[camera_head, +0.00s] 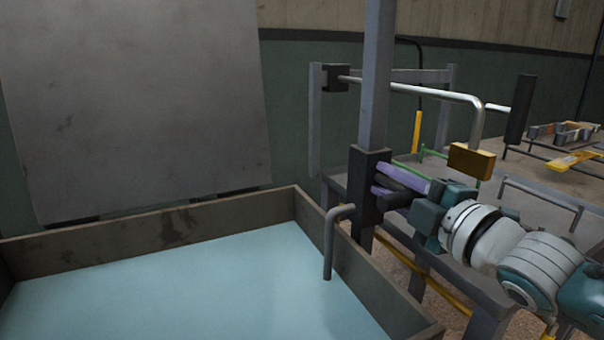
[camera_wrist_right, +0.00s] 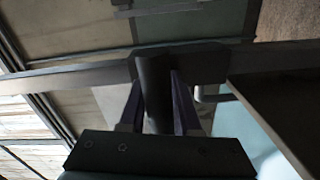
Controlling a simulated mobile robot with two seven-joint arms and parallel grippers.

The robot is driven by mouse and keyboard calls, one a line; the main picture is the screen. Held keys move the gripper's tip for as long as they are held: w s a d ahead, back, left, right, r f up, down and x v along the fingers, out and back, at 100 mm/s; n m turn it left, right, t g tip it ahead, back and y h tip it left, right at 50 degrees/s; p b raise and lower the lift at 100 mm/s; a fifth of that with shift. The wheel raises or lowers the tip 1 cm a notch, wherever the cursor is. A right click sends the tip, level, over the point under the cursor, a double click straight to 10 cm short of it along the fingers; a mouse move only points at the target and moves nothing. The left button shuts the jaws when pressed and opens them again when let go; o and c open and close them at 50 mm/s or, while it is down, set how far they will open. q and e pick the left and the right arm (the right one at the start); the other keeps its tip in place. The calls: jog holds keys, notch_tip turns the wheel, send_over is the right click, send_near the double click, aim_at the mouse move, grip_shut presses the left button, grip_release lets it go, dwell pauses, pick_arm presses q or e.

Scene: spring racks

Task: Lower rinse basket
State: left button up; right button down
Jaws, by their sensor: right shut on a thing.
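My right gripper (camera_head: 384,187) comes in from the right. Its purple fingers are shut on a dark round handle (camera_head: 402,180) on the side of a black block (camera_head: 368,185) around a grey upright post (camera_head: 377,85). The wrist view shows the handle (camera_wrist_right: 154,90) between the two fingers (camera_wrist_right: 155,85). A grey bent rod (camera_head: 328,245) hangs down at the tank's right wall, beside the block. The tank (camera_head: 165,226) holds pale blue liquid (camera_head: 190,285). I cannot make out a basket. My left gripper is not in view.
A bent metal rod (camera_head: 430,92) with a brass block (camera_head: 471,161) and a black grip (camera_head: 520,109) stands above and behind my right gripper. A bench (camera_head: 560,190) with racks is at the right. A large grey panel (camera_head: 130,110) stands behind the tank.

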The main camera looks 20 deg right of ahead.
jog(key=shift+s+f+b, duration=0.1)
jog(key=shift+f+b, duration=0.3)
jog(key=shift+f, duration=0.5)
jog(key=shift+d+f, duration=0.1)
jog(key=c, duration=0.7)
grip_release()
jog(key=shift+o, duration=0.2)
jog(key=shift+r, duration=0.2)
jog(key=s+p, duration=0.1)
jog(key=s, duration=0.8)
jog(key=shift+s+d, duration=0.35)
jog(key=shift+s, duration=0.05)
